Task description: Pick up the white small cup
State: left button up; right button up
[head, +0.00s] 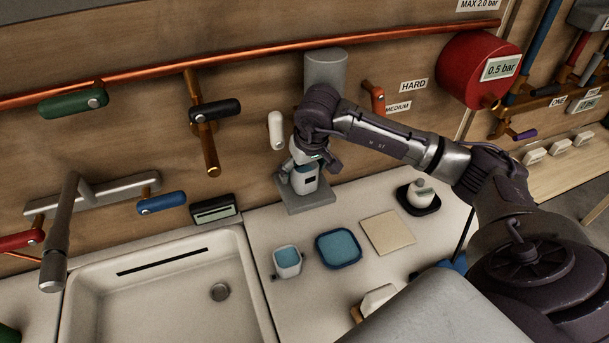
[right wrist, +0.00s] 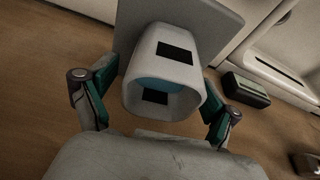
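A white small cup (head: 304,182) with a dark rectangular patch stands on a grey square plate (head: 318,198) by the wall. In the right wrist view the cup (right wrist: 168,75) shows its open mouth, with blue inside. My right gripper (head: 310,165) is above and around the cup. Its two green-padded fingers (right wrist: 158,98) are spread on either side of the cup, close to its walls, and do not look clamped on it. Another white cup (head: 288,268) with a blue top stands nearer on the counter. My left gripper is not in view.
A blue tray (head: 338,249), a beige square (head: 388,233) and a black dish (head: 418,202) lie on the counter. A sink (head: 165,290) is at left. A white lever (head: 276,130) and grey cylinder (head: 325,72) are near the gripper. A copper pipe (head: 230,61) runs along the wall.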

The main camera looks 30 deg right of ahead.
jog(key=c, duration=0.9)
